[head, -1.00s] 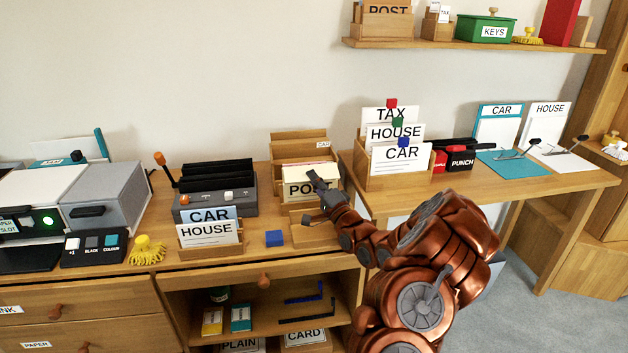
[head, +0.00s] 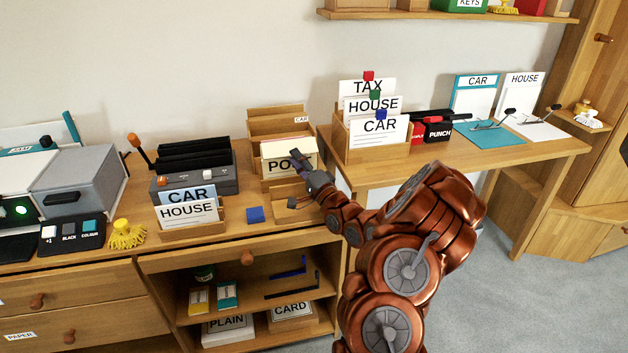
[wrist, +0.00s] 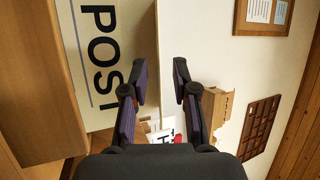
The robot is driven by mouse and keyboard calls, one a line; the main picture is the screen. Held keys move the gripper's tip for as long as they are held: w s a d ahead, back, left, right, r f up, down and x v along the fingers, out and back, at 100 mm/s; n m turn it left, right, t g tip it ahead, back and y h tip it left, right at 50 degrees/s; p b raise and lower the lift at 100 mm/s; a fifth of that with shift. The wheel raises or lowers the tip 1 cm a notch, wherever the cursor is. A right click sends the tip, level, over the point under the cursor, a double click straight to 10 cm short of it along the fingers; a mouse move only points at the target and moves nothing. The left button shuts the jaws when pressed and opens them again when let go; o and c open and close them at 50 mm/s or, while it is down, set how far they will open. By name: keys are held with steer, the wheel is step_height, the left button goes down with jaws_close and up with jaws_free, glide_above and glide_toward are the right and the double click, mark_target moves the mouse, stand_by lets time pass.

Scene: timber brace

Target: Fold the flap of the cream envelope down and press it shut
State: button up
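A cream envelope (head: 275,151) marked POST stands upright in a wooden rack on the desk in the head view. In the wrist view the cream envelope (wrist: 128,45) shows close up, with its lettering turned on its side. My gripper (head: 297,156) is in front of the envelope's right part and covers the end of the word. In the wrist view my gripper (wrist: 159,78) has its fingers apart with nothing held between them; the left finger overlaps the envelope and the right one is against the wall behind. I cannot tell whether it touches the envelope or how the flap lies.
The wooden rack (head: 278,124) has stepped back panels. A TAX, HOUSE and CAR card holder (head: 371,152) stands close on the right. A blue block (head: 255,215) and a CAR and HOUSE card stand (head: 190,230) are to the left. A shelf (head: 440,17) runs above.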

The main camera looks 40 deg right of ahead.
steer(key=shift+v, duration=4.65)
